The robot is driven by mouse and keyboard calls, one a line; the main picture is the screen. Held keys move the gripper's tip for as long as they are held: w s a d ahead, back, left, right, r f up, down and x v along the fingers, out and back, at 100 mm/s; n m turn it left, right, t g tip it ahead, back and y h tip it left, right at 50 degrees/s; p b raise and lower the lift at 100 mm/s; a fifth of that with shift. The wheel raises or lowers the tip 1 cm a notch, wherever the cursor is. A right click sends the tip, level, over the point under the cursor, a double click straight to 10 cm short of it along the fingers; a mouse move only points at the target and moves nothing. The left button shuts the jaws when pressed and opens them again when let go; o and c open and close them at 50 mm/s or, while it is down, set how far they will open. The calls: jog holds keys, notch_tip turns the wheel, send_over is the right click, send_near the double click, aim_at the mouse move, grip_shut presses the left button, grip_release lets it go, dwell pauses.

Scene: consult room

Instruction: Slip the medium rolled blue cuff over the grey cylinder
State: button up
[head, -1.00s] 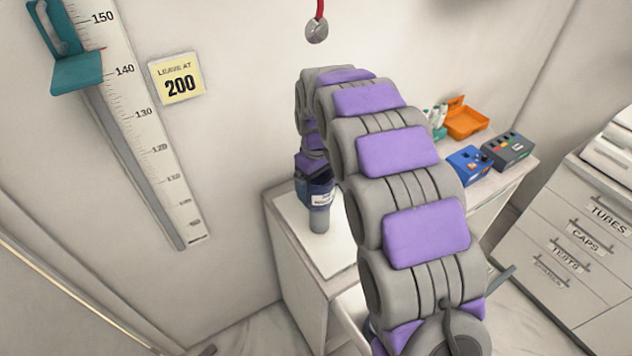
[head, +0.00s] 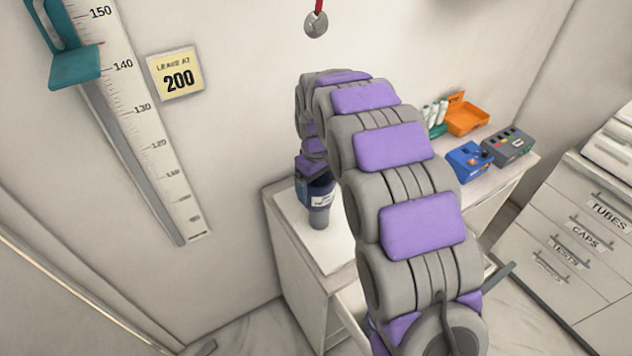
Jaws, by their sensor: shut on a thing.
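The rolled blue cuff (head: 321,187) is dark blue with a white label. It is at the end of my arm, above the left part of the white counter. My gripper (head: 310,172) is shut on it from above; its fingertips are mostly hidden by the cuff and my arm. The grey cylinder (head: 318,221) stands upright on the counter. Its lower part shows directly below the cuff, and its upper part is hidden. The cuff appears to be around the cylinder's upper part, but I cannot tell for sure from this angle.
The white counter (head: 296,222) has bare room around the cylinder. Farther right are a blue device (head: 469,161), a grey device (head: 508,146), an orange open box (head: 466,118) and several white-and-green tubes (head: 435,116). A drawer cabinet (head: 570,230) stands at the right.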

jog(key=shift+f, duration=0.2)
jog(key=o, duration=0.8)
jog(key=shift+o, duration=0.2)
notch_tip(320, 180, up, 3)
jog(key=shift+w+a+r+p, duration=0.1)
jog(key=shift+r+p, duration=0.05)
jog(key=shift+p, duration=0.3)
jog(key=s+d+p, duration=0.1)
jog(key=s+d, duration=0.1)
jog(key=s, duration=0.5)
jog(key=s+d+r, duration=0.1)
jog(key=s+d, duration=0.1)
jog(key=s, duration=0.6)
jog(key=shift+s+d+r+p, duration=0.2)
jog(key=shift+s+d+p, duration=0.05)
jog(key=shift+d+p, duration=0.1)
